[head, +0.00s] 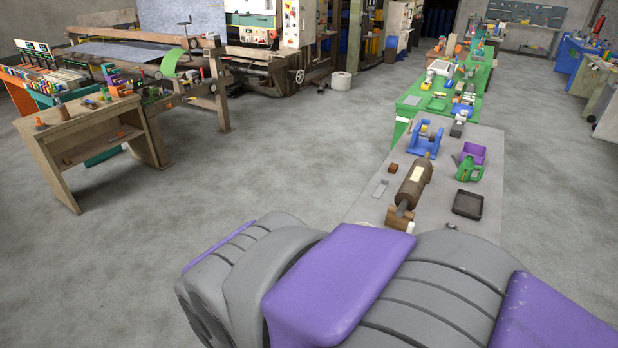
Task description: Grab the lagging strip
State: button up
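I cannot tell for sure which thing is the lagging strip. On the grey table (476,218) lies a brown roller (412,186) with a pale patch, its near end in a wooden block (399,217). A small flat grey piece (380,188) lies left of the roller. A curved green strip (171,62) shows on the wooden frame at the left. My own grey and purple arm fills the bottom of the head view and hides the near end of the grey table. My gripper is not in view.
The grey table also holds a blue holder (427,139), a purple box (473,152), a green can (468,170) and a black tray (467,204). A green table (441,92) stands behind. A wooden bench (83,140) stands left. Open concrete floor (270,150) lies between.

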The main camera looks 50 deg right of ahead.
aim_at(377, 193)
jog(key=i+j+z, duration=0.15)
jog(key=i, duration=0.35)
jog(key=i+j+z, duration=0.1)
jog(key=i, duration=0.35)
jog(key=i+j+z, duration=0.15)
jog(key=i+j, duration=0.2)
jog(key=i+l+z, duration=0.2)
jog(key=z, duration=0.3)
jog(key=i+z, duration=0.8)
jog(key=z, duration=0.15)
jog(key=i+j+z, duration=0.25)
jog(key=z, duration=0.25)
jog(key=i+j+z, duration=0.15)
jog(key=i+z, duration=0.3)
jog(key=i, duration=0.2)
